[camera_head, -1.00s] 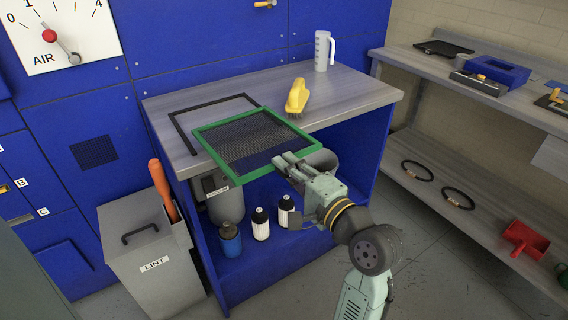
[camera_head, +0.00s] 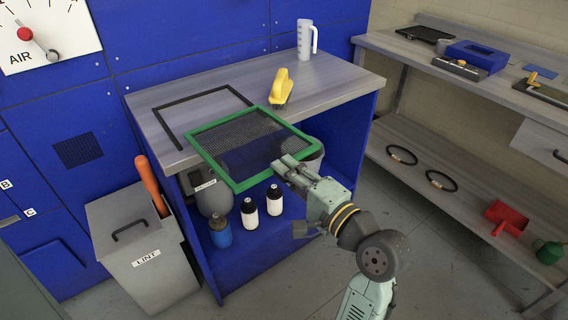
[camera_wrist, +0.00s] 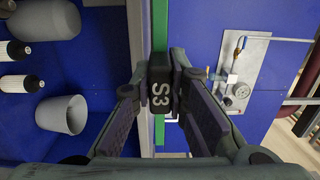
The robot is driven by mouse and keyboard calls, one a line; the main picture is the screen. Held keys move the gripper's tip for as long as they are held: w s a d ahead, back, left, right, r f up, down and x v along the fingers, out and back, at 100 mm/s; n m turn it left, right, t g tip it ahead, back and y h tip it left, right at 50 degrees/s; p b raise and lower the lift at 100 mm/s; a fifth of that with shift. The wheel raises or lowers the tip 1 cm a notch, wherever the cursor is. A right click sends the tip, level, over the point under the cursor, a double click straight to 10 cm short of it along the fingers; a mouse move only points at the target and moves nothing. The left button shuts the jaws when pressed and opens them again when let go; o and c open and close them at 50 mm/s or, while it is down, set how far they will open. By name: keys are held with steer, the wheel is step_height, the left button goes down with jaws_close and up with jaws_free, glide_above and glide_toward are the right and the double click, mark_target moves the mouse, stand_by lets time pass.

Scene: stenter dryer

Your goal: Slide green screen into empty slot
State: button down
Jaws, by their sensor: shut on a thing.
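The green-framed screen (camera_head: 215,162) with dark mesh shows in the head view, out past the front edge of the grey workbench top and overlapping it in the picture. My gripper (camera_head: 283,167) is shut on its near right edge. In the wrist view my gripper (camera_wrist: 160,90) has both fingers closed on a dark tab marked S3 (camera_wrist: 160,88) on the green frame (camera_wrist: 159,25), which is seen edge-on. A dark, open-sided frame (camera_head: 160,120) lies on the bench top behind the screen. I cannot make out an empty slot in these views.
Several bottles and a grey bin sit on the shelf below. The LINT bin (camera_head: 140,240) stands at left. A side bench (camera_head: 450,90) is at right, with open floor between.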

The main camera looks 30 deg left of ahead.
steer(key=p+v, duration=0.6)
steer(key=v, duration=0.6)
stand_by(1.5)
steer(key=shift+d+r, duration=0.1)
steer(key=shift+d, duration=0.05)
